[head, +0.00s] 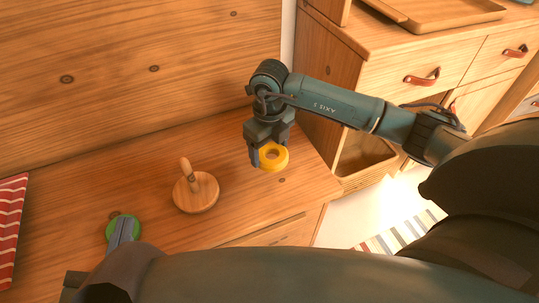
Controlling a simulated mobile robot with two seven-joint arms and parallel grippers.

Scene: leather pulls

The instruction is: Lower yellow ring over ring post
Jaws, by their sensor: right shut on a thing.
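The yellow ring (273,157) is in my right gripper (268,154), whose fingers point down and are shut on it. The ring is held near the right end of the wooden top, to the right of and apart from the ring post (197,190). The post is a round wooden base with a short peg that looks tilted in this view; no ring is on it. My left arm crosses the bottom of the head view. A grey-blue piece, perhaps my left gripper (122,231), overlaps a green round thing (109,230) at lower left; its jaws cannot be made out.
A red and white striped cloth (12,225) lies at the far left of the wooden top (90,185). A drawer cabinet with leather pulls (422,77) stands at the right, bearing a wooden tray (455,10). The surface between ring and post looks clear.

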